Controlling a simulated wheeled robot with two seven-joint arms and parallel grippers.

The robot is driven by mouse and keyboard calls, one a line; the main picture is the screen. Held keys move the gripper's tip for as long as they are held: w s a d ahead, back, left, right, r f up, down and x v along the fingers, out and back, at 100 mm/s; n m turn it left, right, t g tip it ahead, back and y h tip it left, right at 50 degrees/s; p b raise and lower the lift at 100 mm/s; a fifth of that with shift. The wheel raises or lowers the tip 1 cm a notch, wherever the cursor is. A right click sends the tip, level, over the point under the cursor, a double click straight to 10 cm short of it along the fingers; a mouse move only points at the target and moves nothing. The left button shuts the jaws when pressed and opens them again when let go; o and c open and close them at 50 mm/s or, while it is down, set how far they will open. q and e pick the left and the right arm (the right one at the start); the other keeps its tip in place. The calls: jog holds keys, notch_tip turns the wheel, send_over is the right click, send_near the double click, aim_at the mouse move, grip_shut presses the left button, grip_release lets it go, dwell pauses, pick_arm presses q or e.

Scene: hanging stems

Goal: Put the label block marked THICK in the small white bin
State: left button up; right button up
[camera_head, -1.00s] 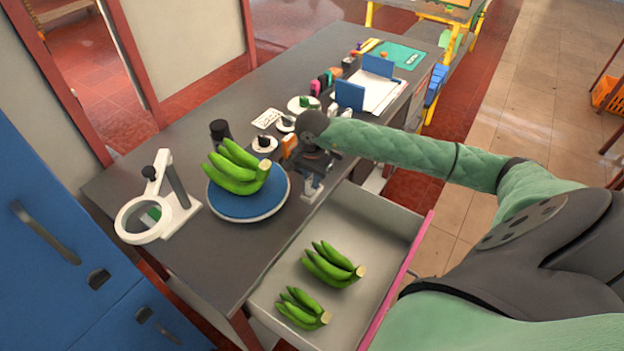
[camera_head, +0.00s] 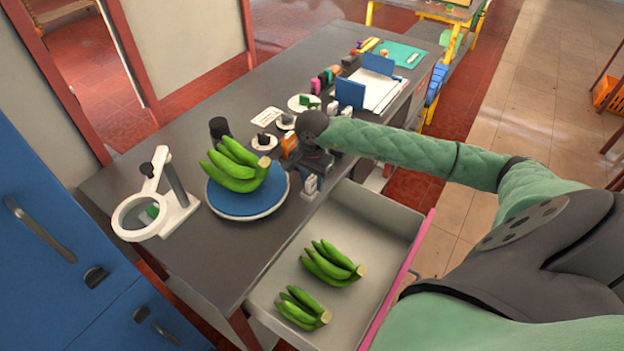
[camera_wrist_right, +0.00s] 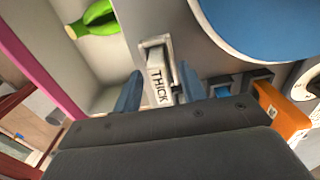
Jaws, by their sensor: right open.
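The white label block marked THICK (camera_wrist_right: 158,86) stands near the desk's drawer-side edge; its black lettering shows in the right wrist view. In the head view a small white block (camera_head: 311,185) shows at the tip of my right gripper (camera_head: 308,172). In the right wrist view my right gripper (camera_wrist_right: 158,90) is open, with one finger on each side of the THICK block; whether they touch it I cannot tell. My left gripper is not in view.
A blue round plate (camera_head: 228,203) with green bananas (camera_head: 236,166) is beside the gripper. An orange block (camera_wrist_right: 282,112) stands close by. The open drawer (camera_head: 378,209) holds two banana bunches. A white ring stand (camera_head: 160,205) is at the left.

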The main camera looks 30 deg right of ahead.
jog(key=shift+r+b, duration=0.4)
jog(key=shift+r, duration=0.15)
notch_tip(320, 180, up, 5)
jog(key=shift+f+b, duration=0.1)
jog(key=shift+b, duration=0.9)
jog(key=shift+r, duration=0.9)
